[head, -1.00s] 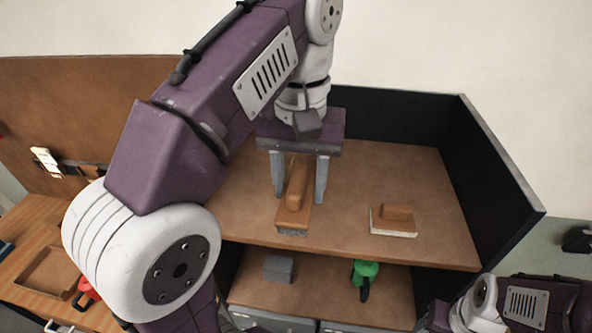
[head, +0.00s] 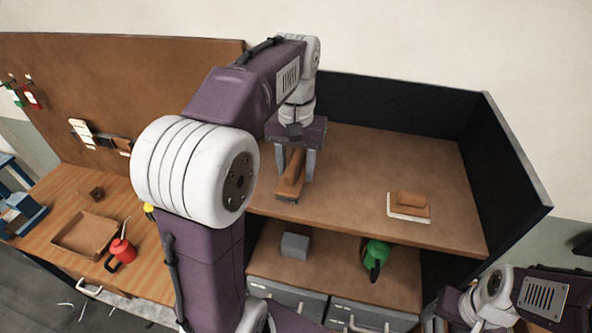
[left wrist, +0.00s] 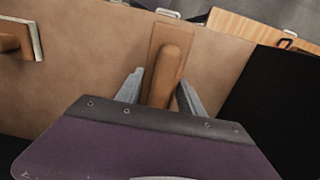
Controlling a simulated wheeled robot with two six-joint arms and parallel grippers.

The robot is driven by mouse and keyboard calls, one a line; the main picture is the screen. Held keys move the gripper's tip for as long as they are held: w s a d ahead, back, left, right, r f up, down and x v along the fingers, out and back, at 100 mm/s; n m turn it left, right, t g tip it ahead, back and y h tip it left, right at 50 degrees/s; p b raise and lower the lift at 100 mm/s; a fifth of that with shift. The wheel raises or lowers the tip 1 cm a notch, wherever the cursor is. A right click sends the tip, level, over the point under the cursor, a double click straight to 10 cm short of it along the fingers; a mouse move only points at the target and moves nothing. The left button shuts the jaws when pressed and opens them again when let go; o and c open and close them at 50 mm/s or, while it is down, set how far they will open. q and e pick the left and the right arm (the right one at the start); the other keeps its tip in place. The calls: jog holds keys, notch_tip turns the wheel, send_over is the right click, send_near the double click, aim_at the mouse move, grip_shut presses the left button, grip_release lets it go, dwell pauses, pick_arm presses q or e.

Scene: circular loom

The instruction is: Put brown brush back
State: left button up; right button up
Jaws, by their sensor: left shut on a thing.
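The brown brush (head: 291,181) is on the left part of the upper shelf board, its bristle end toward the front edge. It also shows in the left wrist view (left wrist: 169,65), between the fingers. My left gripper (head: 296,172) is shut on the brush from above, one finger on each side. I cannot tell whether the brush touches the shelf. A second brown block with a pale base (head: 409,206) lies apart on the right of the same shelf. My right arm shows at the lower right; its fingertips are not visible.
The upper shelf (head: 365,165) has dark back and right walls and free room between the two brown things. On the left bench stand a tray (head: 84,235) and a red can (head: 122,250).

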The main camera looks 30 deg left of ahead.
aim_at(298, 157)
pick_arm(q)
jog(key=shift+s+d+f, duration=0.1)
jog(key=shift+s+f, duration=0.15)
jog(key=shift+f, duration=0.3)
jog(key=shift+w+f, duration=0.1)
jog(key=shift+f, duration=0.15)
jog(key=shift+w+f, duration=0.15)
jog(key=shift+w, duration=0.4)
jog(key=o, duration=0.9)
jog(key=shift+w+f, duration=0.15)
jog(key=o, duration=0.4)
jog(key=shift+s+r, duration=0.2)
jog(key=shift+s, duration=0.3)
jog(key=shift+w+r, duration=0.2)
jog(key=shift+r, duration=0.3)
notch_tip(298, 157, up, 11)
jog(key=shift+p, duration=0.45)
pick_arm(e)
jog(key=shift+w+r, duration=0.25)
jog(key=shift+r, duration=0.25)
